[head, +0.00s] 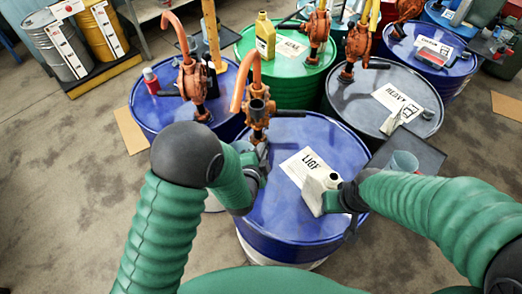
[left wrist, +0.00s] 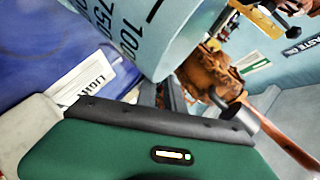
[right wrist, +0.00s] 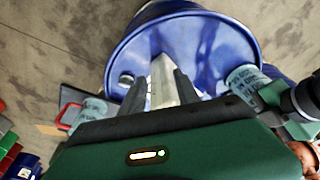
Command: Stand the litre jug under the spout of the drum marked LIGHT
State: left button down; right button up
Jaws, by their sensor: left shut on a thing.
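The blue drum marked LIGHT (head: 285,215) stands in the middle of the head view, with an orange pump (head: 257,118) at its far edge. The pump's curved spout (head: 239,88) hangs to the left. My left gripper (head: 259,160) is shut on the pale blue litre jug (head: 242,146), mostly hidden by my arm, below the spout end in the picture. The jug's 1000 and 750 marks show large in the left wrist view (left wrist: 165,30). My right gripper (head: 341,196) is at a whitish bottle (right wrist: 163,80) over the lid; I cannot tell whether it grips it.
Another blue jug (head: 404,162) stands on a dark mat (head: 425,155) to the right. The HEAVY drum (head: 365,95), a green drum (head: 285,72) and another blue drum (head: 160,105) stand close behind. The floor to the left is mostly clear.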

pick_arm(q)
jog(key=c, duration=1.5)
grip_release()
jog(key=shift+w+d, duration=0.15)
jog(key=shift+o, duration=0.2)
jog(key=shift+r, duration=0.1)
jog(key=p+v, duration=1)
jog(key=v, duration=0.2)
jog(key=shift+r, duration=0.55)
